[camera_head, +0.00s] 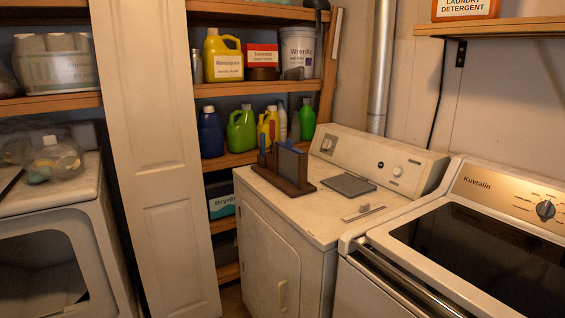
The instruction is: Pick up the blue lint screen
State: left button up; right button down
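A dark wooden rack (297,189) stands on the white dryer top. It holds upright flat panels, among them a dark grey one (292,164). Narrow blue parts (274,143) rise at the rack's left; I cannot tell for sure whether they belong to the blue lint screen. A flat grey panel (349,185) lies on the dryer top right of the rack. Neither of my grippers is in view.
The dryer top (318,222) has a small slot cover with a handle (363,213) near its front right. A washer (470,250) stands at the right. Shelves with bottles (242,130) are behind the rack. A white door panel (160,150) stands at the left.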

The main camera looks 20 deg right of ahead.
aim_at(288, 154)
jog(key=i+j+z, duration=0.2)
jog(key=i+z, duration=0.25)
jog(key=i+j+z, duration=0.65)
jog(key=j+z, duration=0.25)
jog(key=i+j+z, duration=0.2)
jog(key=j+z, duration=0.75)
jog(key=j, duration=0.55)
jog(key=i+j, duration=0.05)
